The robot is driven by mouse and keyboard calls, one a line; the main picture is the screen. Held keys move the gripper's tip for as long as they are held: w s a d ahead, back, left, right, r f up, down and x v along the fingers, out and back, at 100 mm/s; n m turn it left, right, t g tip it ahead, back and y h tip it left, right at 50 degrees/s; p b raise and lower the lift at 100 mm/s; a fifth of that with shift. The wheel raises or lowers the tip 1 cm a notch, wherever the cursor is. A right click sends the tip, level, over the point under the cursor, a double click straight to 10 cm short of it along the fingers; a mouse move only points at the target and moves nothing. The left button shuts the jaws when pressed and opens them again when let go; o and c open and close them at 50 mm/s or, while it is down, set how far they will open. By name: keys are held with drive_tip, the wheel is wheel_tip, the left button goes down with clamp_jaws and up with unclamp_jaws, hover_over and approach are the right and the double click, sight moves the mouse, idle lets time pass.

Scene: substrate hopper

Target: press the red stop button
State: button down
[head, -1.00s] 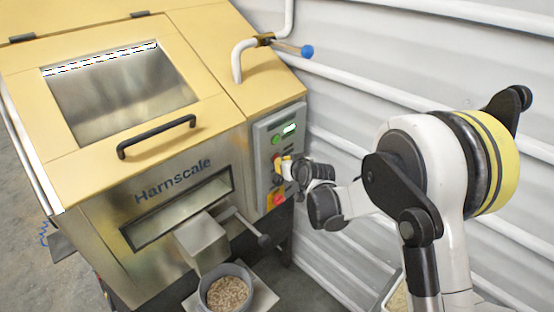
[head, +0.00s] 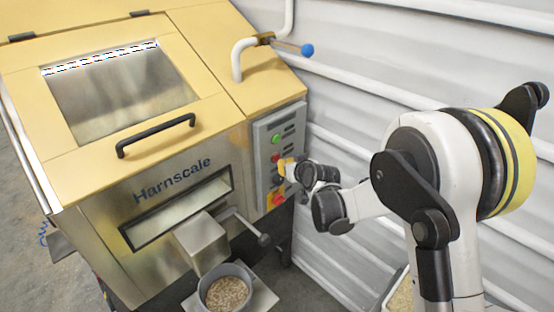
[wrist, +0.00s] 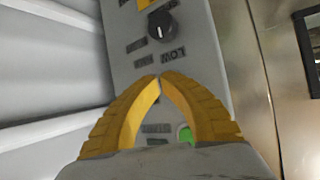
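The red stop button (head: 275,157) shows in the head view on the grey control panel (head: 262,170), just below the green button (head: 275,139). In the wrist view no red button shows; my fingers cover part of the panel. The green button (wrist: 186,134) is partly hidden by a finger there. My gripper (head: 285,165) is just right of the red button in the head view and appears a little off the panel. Its yellow fingertips (wrist: 160,80) meet in the wrist view, with nothing between them.
A black knob (wrist: 160,26) sits beyond my fingertips in the wrist view. A red and yellow switch (head: 278,200) is low on the panel. The hopper's lever (head: 262,239) and a bowl of pellets (head: 228,292) are below. A white ribbed wall (head: 400,60) stands to the right.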

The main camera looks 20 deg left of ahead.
drive_tip(key=d, duration=0.1)
drive_tip(key=s+d, duration=0.1)
drive_tip(key=d, duration=0.1)
drive_tip(key=s+d+b, duration=0.1)
drive_tip(key=shift+s+d, duration=0.15)
drive_tip(key=shift+s, duration=0.1)
idle(0.4)
idle(0.5)
